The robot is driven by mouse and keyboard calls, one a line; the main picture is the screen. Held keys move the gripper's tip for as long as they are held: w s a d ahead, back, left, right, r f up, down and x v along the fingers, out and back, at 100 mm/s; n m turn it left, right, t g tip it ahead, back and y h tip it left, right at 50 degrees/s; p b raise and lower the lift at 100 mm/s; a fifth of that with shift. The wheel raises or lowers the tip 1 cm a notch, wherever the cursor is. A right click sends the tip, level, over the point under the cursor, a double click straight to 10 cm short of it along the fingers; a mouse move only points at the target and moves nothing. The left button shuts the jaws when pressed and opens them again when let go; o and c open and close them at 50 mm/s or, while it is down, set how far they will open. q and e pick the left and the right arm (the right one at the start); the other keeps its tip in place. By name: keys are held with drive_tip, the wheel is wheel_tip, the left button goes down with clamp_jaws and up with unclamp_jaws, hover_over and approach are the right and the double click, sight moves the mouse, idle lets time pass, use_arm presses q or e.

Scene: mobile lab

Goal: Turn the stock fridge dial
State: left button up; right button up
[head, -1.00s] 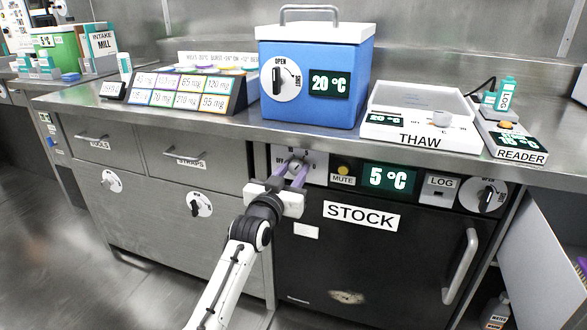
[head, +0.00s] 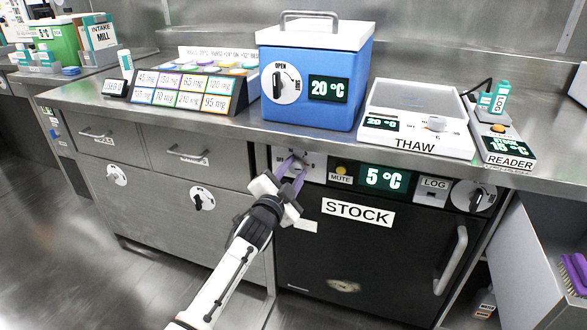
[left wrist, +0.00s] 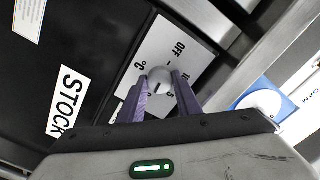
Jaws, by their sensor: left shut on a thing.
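The stock fridge (head: 370,255) has a black door with a STOCK label and stands under the counter. Its dial, a small round grey knob (left wrist: 160,77), sits on a white plate (left wrist: 172,48) marked OFF, °C and numbers. The plate also shows at the upper left of the fridge in the head view (head: 318,163). My left gripper (head: 292,168) is shut on the dial, with one purple finger on each side of it, and is rolled at a slant. The mark the dial points to cannot be read. My right gripper is not in view.
Right of the dial are a MUTE button (head: 341,170), a 5 °C display (head: 384,178), a LOG panel (head: 432,192) and a door knob (head: 474,197). The steel counter edge (head: 330,142) overhangs closely above. The floor in front is clear.

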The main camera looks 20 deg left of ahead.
use_arm(q)
drive_tip(key=shift+m, duration=0.6)
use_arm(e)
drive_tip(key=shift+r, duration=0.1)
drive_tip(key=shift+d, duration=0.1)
use_arm(q)
drive_tip(key=o, duration=1.1)
drive_tip(key=shift+c, duration=0.2)
drive_tip(key=shift+s, duration=0.2)
drive_tip(key=s+p, duration=0.3)
drive_tip(key=s, duration=0.7)
drive_tip(key=shift+a, duration=0.2)
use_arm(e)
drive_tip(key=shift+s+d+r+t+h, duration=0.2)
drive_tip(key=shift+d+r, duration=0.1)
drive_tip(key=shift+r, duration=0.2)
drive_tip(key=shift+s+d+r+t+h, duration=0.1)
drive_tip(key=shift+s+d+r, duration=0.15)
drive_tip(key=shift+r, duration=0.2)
